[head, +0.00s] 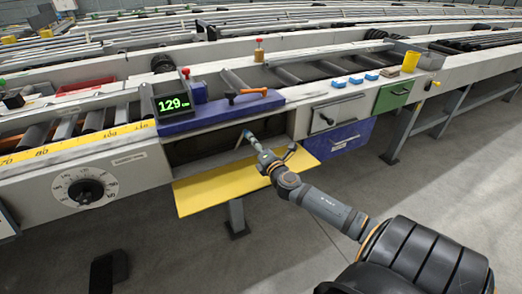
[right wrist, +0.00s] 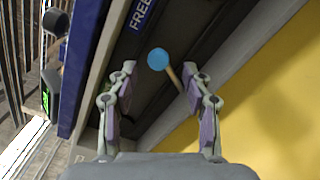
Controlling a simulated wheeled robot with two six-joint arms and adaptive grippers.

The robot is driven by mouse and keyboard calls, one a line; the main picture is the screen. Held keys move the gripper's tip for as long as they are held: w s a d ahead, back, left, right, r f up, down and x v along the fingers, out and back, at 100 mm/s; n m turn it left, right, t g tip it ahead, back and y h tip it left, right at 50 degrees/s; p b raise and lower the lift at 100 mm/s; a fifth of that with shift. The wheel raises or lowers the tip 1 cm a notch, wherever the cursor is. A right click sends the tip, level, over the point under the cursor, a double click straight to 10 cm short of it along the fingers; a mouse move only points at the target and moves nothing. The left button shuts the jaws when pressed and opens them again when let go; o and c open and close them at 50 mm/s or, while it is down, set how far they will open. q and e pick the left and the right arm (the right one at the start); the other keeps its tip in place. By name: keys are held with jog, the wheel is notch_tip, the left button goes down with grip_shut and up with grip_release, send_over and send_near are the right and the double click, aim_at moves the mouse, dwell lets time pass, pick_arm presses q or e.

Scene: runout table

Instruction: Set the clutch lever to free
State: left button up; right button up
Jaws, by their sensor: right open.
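The clutch lever shows in the right wrist view as a round light blue knob (right wrist: 158,59) on a thin tan rod (right wrist: 174,78). The rod slants down to the right, towards the right finger. White letters "FREE" (right wrist: 143,12) on a blue strip stand above the knob. My right gripper (right wrist: 159,72) is open, its two fingertips left and right of the knob; contact cannot be told. In the head view my right gripper (head: 260,149) reaches into a dark recess under the blue block, and the lever is small there. My left gripper is not in view.
A yellow flap (head: 200,196) hangs open below the recess. Above it is a blue block (head: 208,115) with a display reading 129 (head: 173,104) and an orange-handled lever (head: 254,92). A dial (head: 84,190) is at left, a blue drawer (head: 345,138) at right.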

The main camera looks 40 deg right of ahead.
jog(key=v, duration=0.6)
dwell(0.4)
